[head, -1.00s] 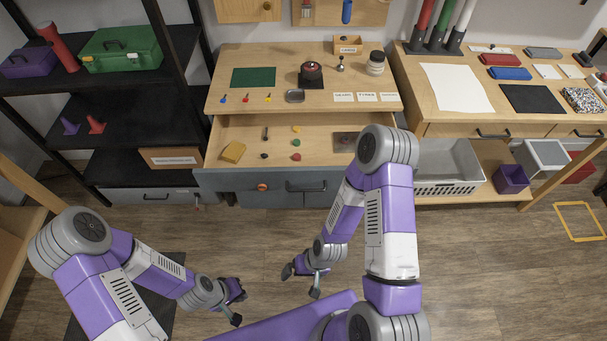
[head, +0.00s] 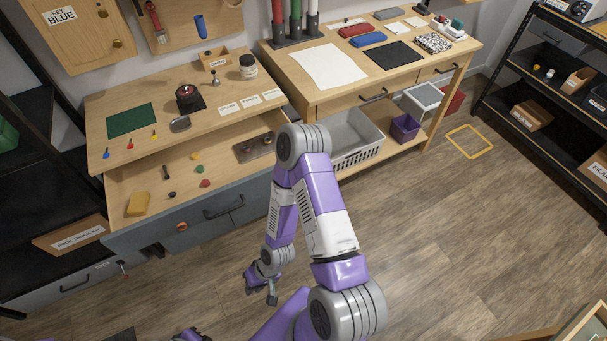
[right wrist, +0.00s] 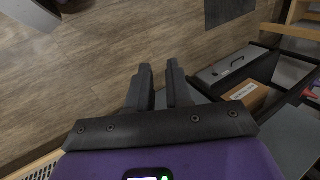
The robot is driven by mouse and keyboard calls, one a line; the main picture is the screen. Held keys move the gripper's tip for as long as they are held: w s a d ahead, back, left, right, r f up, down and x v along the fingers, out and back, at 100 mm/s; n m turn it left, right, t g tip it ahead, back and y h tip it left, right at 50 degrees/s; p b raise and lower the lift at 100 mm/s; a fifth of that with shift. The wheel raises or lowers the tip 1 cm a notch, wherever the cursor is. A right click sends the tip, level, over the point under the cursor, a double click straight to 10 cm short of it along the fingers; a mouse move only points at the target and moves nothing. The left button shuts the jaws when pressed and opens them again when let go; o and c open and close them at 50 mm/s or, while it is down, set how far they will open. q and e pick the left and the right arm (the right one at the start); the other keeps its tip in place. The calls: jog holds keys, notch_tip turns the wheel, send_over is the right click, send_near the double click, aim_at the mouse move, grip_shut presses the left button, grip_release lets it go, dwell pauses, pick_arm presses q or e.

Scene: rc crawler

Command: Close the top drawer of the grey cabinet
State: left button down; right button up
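The grey cabinet (head: 160,258) stands at the left in the head view under a wooden top. Its top drawer (head: 215,207) is pulled out, with a grey front and a dark bar handle (head: 224,207). Inside lie a yellow block (head: 138,204), several small parts and a metal plate (head: 255,148). My right gripper (head: 261,291) is low over the floor in front of the cabinet, apart from the drawer. Its fingers are apart and empty, as the right wrist view (right wrist: 160,78) also shows. My left gripper (head: 190,335) barely shows at the bottom edge.
A workbench (head: 310,95) stands right of the cabinet, with a grey basket (head: 355,135) and purple bin (head: 405,127) on its lower shelf. Black shelving (head: 45,205) is at the left, another rack (head: 540,70) at the far right.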

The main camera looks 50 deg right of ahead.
jog(key=w+d+m+t, duration=0.1)
jog(key=d, duration=0.1)
jog(key=w+d+m+t, duration=0.2)
jog(key=w+d+f+m+t+b, duration=0.1)
jog(key=w+d+m+t, duration=0.1)
jog(key=shift+w+d+y, duration=0.15)
jog(key=shift+y, duration=0.15)
grip_shut()
jog(key=d+r+m+t+h+b, duration=0.1)
jog(key=d+r+m+t+h, duration=0.2)
jog(key=d, duration=0.6)
jog(key=d+r+m+t+h, duration=0.25)
jog(key=d+m+t, duration=0.3)
jog(key=d, duration=0.35)
jog(key=s+d+r+m+t+h, duration=0.1)
jog(key=s+d+r+m+h, duration=0.15)
jog(key=d, duration=0.25)
jog(key=s+d+r+m+t+h, duration=0.1)
jog(key=s+d+h, duration=0.2)
jog(key=d, duration=0.2)
jog(key=b+x, duration=0.2)
jog(key=x, duration=1.1)
jog(key=shift+w+d+b, duration=0.15)
jog(key=shift+w+b, duration=0.05)
jog(key=shift+b, duration=0.2)
